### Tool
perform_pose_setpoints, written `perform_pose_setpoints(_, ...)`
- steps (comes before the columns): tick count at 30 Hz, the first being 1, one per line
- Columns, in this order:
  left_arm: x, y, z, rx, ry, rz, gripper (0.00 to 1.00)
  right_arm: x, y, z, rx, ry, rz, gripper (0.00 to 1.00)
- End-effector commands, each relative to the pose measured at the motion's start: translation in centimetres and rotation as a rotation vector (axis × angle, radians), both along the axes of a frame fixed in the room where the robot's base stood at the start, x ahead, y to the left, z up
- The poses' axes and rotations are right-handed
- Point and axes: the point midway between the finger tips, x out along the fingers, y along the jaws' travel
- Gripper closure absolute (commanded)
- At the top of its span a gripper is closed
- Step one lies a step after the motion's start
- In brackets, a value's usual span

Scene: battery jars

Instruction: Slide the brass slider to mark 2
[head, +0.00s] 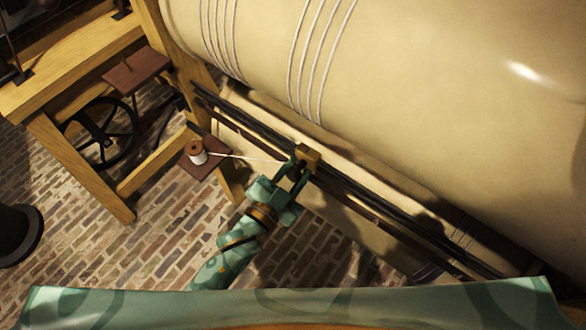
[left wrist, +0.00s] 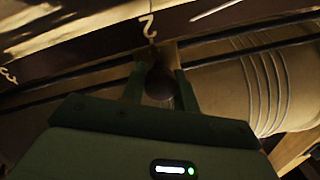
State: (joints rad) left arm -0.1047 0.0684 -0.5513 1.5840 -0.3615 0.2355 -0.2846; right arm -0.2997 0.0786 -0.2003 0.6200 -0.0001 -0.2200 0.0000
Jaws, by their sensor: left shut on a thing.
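The brass slider (head: 308,156) sits on a pair of dark rails (head: 365,199) beside a large cream drum in the head view. My left gripper (head: 297,172) reaches it from below and is shut on it. In the left wrist view, my left gripper's fingers (left wrist: 161,88) stand either side of a dark round knob (left wrist: 160,82) on the slider. A white mark 2 (left wrist: 147,26) is on a dark strip just above the slider, nearly in line with it. A mark 3 (left wrist: 9,75) is farther left. My right gripper is out of view.
The cream drum (head: 430,85) carries several windings of pale cord. A thread spool (head: 197,153) stands on a small brown shelf, its white thread running to the slider. A wooden frame (head: 75,160) with a dark wheel (head: 105,132) stands at left. Brick floor lies below.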

Motion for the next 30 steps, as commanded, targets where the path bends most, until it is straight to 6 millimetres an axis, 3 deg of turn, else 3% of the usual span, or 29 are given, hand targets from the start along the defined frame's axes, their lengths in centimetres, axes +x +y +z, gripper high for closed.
perform_pose_setpoints(1, 0.0, 0.0, -0.1, -0.001, 0.001, -0.001, 0.61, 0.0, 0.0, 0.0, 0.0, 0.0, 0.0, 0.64)
perform_pose_setpoints(3, 0.0, 0.0, -0.1, 0.0, 0.002, 0.0, 0.48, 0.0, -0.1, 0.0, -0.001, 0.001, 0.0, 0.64)
perform_pose_setpoints(19, -0.6, 0.5, 0.0, 0.001, 0.001, 0.0, 0.48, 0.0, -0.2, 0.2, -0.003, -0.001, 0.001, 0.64)
perform_pose_setpoints(23, -2.6, 1.9, 0.1, 0.002, 0.003, 0.0, 0.48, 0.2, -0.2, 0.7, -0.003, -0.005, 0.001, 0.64)
perform_pose_setpoints(30, -8.1, 5.6, 0.0, 0.003, 0.004, -0.002, 0.48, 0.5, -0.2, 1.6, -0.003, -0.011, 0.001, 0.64)
